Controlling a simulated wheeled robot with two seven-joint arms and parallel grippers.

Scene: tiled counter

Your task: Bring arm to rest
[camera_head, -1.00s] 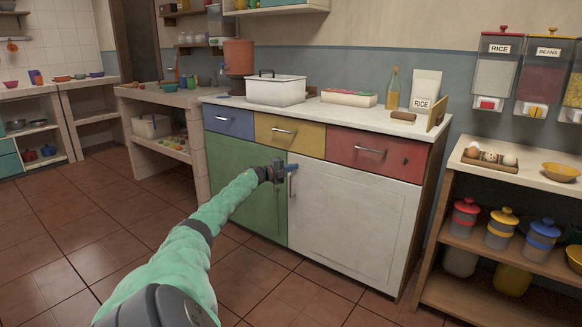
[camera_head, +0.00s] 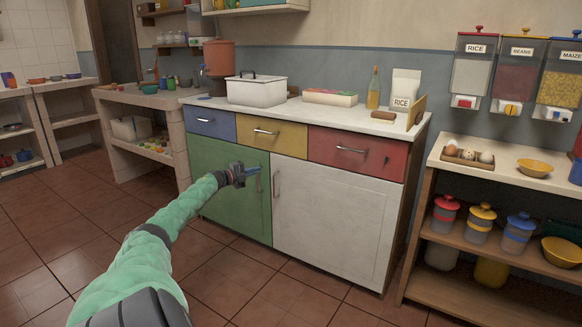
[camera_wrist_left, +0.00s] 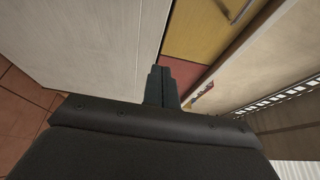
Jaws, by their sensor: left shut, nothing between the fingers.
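My left arm, in a green sleeve, reaches in from the bottom left of the head view. Its gripper (camera_head: 249,172) is in front of the green cabinet door (camera_head: 222,190), near that door's upright handle. In the left wrist view the two dark fingers (camera_wrist_left: 162,88) are together with nothing between them. Whether the gripper touches the door or handle cannot be told. The right gripper is not in view.
The cabinet has a white door (camera_head: 330,220) and blue, yellow (camera_head: 266,133) and red drawers (camera_head: 350,152), all closed. A white pot (camera_head: 256,92) stands on its counter. Open shelves (camera_head: 490,250) stand at the right. The tiled floor in front is clear.

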